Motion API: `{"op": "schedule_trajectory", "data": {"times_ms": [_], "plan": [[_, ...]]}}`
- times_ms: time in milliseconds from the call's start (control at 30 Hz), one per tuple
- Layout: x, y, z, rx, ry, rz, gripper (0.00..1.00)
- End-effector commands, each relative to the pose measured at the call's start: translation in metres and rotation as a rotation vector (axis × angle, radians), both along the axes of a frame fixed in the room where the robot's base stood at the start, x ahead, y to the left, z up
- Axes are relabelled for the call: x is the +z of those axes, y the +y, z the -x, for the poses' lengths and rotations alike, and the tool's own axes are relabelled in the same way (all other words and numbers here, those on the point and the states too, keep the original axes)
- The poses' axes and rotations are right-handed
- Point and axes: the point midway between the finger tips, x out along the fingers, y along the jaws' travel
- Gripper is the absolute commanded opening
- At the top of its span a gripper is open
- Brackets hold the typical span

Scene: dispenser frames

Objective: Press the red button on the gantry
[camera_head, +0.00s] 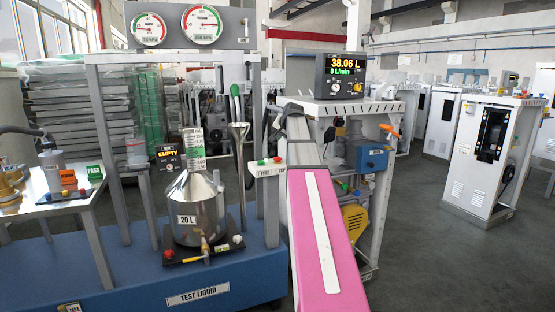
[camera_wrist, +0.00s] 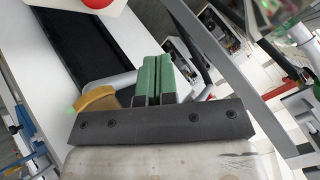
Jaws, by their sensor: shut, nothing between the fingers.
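The gantry is a grey frame (camera_head: 190,57) on a blue base marked TEST LIQUID. On its right post a small white button box (camera_head: 267,170) carries a red button (camera_head: 277,160) and a green one, in the head view. In the wrist view, a round red button (camera_wrist: 98,3) on a white block is cut by the top edge. My gripper (camera_wrist: 152,73) shows there with its green fingers together and empty, below and right of that red button and apart from it. In the head view my pink arm hides my gripper.
A steel 20 L can (camera_head: 195,208) stands inside the frame. A meter (camera_head: 338,75) reading 38.06 L sits on a white stand with a blue box and a yellow guard, close right of my arm. A side table (camera_head: 50,207) is at left. Open grey floor lies at right.

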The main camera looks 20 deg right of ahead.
Motion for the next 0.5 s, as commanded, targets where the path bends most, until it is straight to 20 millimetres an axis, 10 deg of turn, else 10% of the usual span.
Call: {"op": "schedule_trajectory", "data": {"times_ms": [500], "plan": [[-0.057,0.000,0.000,0.001,0.000,0.001,0.00]]}}
